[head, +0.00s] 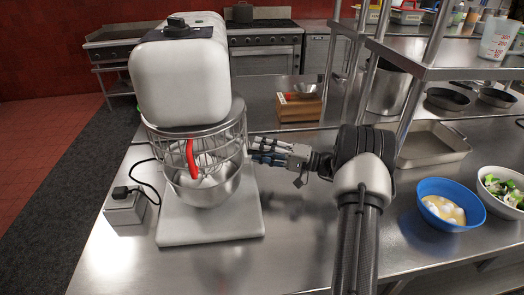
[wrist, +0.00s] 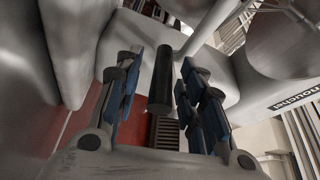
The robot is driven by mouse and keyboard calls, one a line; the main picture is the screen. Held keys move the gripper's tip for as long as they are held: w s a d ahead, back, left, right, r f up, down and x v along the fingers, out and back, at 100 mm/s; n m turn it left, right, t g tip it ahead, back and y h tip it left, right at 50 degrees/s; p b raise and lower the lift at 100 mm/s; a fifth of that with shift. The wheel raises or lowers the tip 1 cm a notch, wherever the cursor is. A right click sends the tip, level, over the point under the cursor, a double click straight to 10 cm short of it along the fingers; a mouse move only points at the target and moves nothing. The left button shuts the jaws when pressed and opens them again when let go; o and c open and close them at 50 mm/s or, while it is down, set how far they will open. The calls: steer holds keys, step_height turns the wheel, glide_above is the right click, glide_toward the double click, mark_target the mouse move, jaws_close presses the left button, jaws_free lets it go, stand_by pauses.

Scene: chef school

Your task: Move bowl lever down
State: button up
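The white stand mixer (head: 182,78) stands on the steel counter, with a wire guard and a steel bowl (head: 208,188) beneath its head. A red handle (head: 191,160) sits on the guard's front. My gripper (head: 256,151) is at the mixer's right side, pointing left towards it, beside the guard. In the wrist view my gripper (wrist: 162,85) is open. A black cylindrical grip, seemingly the bowl lever (wrist: 160,82), lies between its blue-padded fingers, with gaps visible at its sides. I cannot tell whether either finger touches it. In the head view the lever cannot be made out.
A power outlet box (head: 125,206) with a black cord is left of the mixer. A wooden box (head: 298,106) stands behind my gripper. A blue bowl (head: 449,204), a salad bowl (head: 502,192) and a tray (head: 432,145) are at right. The front counter is clear.

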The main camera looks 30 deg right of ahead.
steer(key=v, duration=1.2)
steer(key=shift+f, duration=0.15)
